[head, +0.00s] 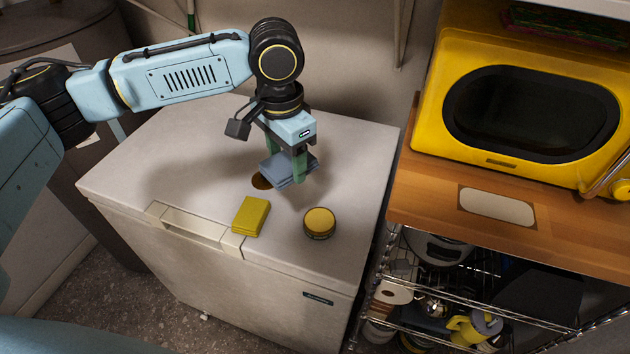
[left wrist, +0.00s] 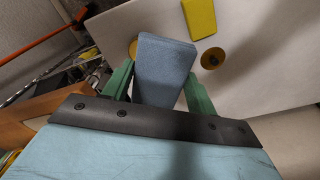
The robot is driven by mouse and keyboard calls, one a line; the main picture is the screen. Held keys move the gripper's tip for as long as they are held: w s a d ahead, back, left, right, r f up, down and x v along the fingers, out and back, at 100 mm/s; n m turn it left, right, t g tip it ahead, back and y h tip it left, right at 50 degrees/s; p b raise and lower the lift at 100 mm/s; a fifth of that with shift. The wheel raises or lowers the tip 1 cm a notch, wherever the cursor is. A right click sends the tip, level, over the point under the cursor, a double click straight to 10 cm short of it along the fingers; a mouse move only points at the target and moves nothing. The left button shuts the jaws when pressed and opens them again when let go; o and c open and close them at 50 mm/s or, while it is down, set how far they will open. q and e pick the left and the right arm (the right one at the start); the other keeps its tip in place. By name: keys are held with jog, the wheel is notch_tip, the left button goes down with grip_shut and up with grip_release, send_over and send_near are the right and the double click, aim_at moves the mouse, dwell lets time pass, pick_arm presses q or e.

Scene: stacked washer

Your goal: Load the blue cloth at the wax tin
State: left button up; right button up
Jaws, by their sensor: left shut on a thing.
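My left gripper (head: 292,166) is shut on the blue cloth (head: 275,168), a folded flat blue-grey pad, and holds it above the white chest's lid. The cloth also shows between the green fingers in the left wrist view (left wrist: 165,72). A round tin with a yellow top (head: 319,223) stands on the lid, in front and to the right of the cloth. A brown-gold round thing (head: 261,182) lies just below and left of the cloth, partly hidden by it; it also shows in the left wrist view (left wrist: 211,59). I cannot tell which is the wax tin. My right gripper is not in view.
A yellow folded block (head: 251,216) lies near the lid's front edge, beside the handle recess. The white chest (head: 150,165) has clear lid around these things. A yellow oven (head: 440,110) stands on a wooden top at right, above a wire rack (head: 450,280).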

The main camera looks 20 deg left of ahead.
pick_arm(q)
jog(key=m, duration=0.2)
jog(key=d+f+m+p, duration=0.1)
jog(key=m, duration=0.1)
jog(key=w+m, duration=0.1)
jog(key=m, duration=0.1)
jog(key=shift+w+d+f, duration=0.1)
jog(key=shift+d+f, duration=0.05)
jog(key=m, duration=0.3)
jog(key=f+m+p, duration=0.1)
jog(key=shift+w+d, duration=0.3)
jog(key=shift+d, duration=0.1)
jog(key=m, duration=0.3)
jog(key=f+m+p, duration=0.1)
jog(key=shift+w+d+m, duration=0.2)
jog(key=shift+d+m, duration=0.1)
jog(key=shift+d, duration=0.1)
jog(key=f+m, duration=0.1)
jog(key=m, duration=0.3)
jog(key=m+b, duration=0.4)
jog(key=m, duration=0.8)
send_near(320, 219)
notch_tip(320, 219, down, 6)
jog(key=shift+w+r, duration=0.15)
jog(key=shift+f, duration=0.5)
jog(key=shift+f+p, duration=0.15)
jog(key=shift+p, duration=0.15)
dwell(0.5)
